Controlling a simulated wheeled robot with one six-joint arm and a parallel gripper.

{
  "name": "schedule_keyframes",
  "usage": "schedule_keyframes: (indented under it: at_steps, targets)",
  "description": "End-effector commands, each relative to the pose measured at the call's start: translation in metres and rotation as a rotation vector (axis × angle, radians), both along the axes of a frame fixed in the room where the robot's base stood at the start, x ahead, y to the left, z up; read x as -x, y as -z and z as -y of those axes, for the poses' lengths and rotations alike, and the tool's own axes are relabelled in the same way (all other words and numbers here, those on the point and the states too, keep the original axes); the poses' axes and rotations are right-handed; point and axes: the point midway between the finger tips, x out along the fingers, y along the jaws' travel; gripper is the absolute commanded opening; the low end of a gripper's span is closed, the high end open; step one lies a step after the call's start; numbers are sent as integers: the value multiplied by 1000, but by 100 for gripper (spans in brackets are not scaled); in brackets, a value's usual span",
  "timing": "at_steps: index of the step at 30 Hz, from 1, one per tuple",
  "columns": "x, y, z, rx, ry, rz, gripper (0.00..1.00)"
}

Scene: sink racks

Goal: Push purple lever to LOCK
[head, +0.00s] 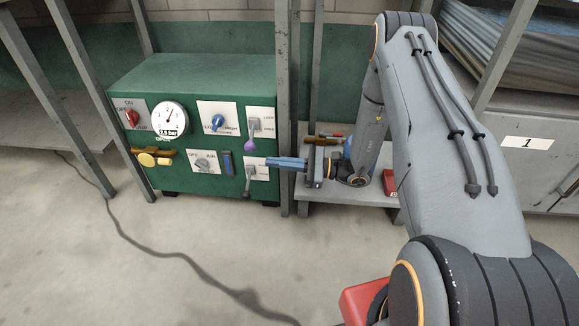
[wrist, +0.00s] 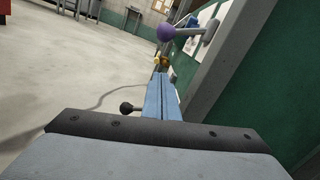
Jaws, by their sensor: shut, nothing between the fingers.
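The purple lever (head: 249,145) is on a white plate at the upper right of the green cabinet's front, its ball knob hanging below its grey pivot. The plate has small lettering at its upper right and lower right, too small to read surely. In the wrist view the purple knob (wrist: 166,32) is at top centre, on a grey stem running right to its mount. My gripper (head: 269,162) is shut and empty, its blue fingers pointing left at the cabinet, slightly below and right of the purple knob. In the wrist view the closed fingers (wrist: 160,80) are below the knob, apart from it.
A second lever with a dark knob (wrist: 126,107) is left of my fingers in the wrist view. The green cabinet (head: 190,80) also carries a gauge (head: 169,117), a red knob (head: 131,118) and a blue knob (head: 217,122). A grey rack post (head: 284,100) stands close at its right.

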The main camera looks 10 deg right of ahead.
Motion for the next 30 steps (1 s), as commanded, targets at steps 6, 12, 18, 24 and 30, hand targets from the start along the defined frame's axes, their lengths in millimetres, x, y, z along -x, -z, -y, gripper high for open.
schedule_keyframes:
  at_steps: [6, 12, 18, 24, 30]
  targets:
    - [-9, -10, -30, 0, 0, 1, 0]
    - [-5, -30, -35, 0, 0, 1, 0]
    - [-3, -39, -37, 1, 0, 0, 0]
    - [-3, -40, -37, 1, 0, 0, 0]
    - [-3, -40, -37, 0, 0, -2, 0]
